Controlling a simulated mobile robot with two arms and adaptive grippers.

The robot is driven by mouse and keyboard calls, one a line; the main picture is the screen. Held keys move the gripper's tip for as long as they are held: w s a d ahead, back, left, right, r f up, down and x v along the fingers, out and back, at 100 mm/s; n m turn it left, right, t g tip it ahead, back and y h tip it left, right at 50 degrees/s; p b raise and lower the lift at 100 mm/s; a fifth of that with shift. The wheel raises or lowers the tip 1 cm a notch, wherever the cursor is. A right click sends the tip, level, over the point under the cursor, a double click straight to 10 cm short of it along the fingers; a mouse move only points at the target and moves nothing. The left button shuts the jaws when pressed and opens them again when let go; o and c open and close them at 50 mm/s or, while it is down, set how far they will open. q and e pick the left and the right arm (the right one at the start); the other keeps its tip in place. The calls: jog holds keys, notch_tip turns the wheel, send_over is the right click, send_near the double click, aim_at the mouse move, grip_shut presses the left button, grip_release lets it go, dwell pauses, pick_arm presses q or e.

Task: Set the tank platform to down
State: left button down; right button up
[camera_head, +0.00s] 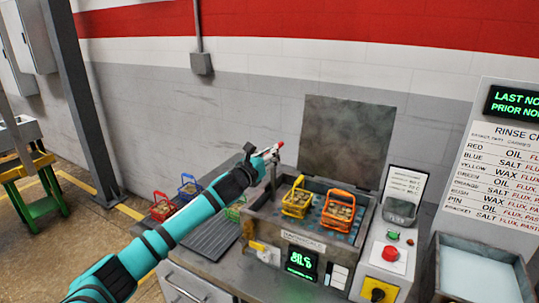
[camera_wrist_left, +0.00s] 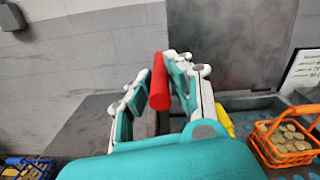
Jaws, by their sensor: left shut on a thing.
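The ultrasonic-style tank (camera_head: 262,226) stands on the bench with its grey lid (camera_head: 347,140) raised. Inside it, the blue perforated platform (camera_head: 317,203) carries a yellow basket (camera_head: 297,202) and an orange basket (camera_head: 341,211), both holding small round parts. A lever with a red handle (camera_head: 279,146) rises at the tank's left back side; in the left wrist view the red handle (camera_wrist_left: 160,82) is between the fingers. My left gripper (camera_head: 270,153) is shut on this handle. The gripper hides part of the lever. My right gripper is not in view.
Red (camera_head: 163,206), blue (camera_head: 189,187) and green (camera_head: 235,209) baskets stand left of the tank, partly behind my left arm. A control panel with a red button (camera_head: 391,253) and yellow switch (camera_head: 379,291) is at the right. A rinse basin (camera_head: 480,275) stands farther right.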

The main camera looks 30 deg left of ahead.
aim_at(273, 172)
pick_arm(q)
notch_tip(273, 172, down, 8)
jog(key=b, duration=0.4)
jog(key=shift+r, duration=0.3)
jog(key=c, duration=1.2)
grip_release()
jog(key=shift+w+a+r, duration=0.1)
jog(key=shift+c, duration=0.2)
jog(key=shift+s+d+r, duration=0.1)
jog(key=shift+s+d, duration=0.1)
jog(key=shift+d, duration=0.05)
jog(key=s, duration=1.1)
jog(key=shift+s+a, duration=0.1)
jog(key=shift+s, duration=0.35)
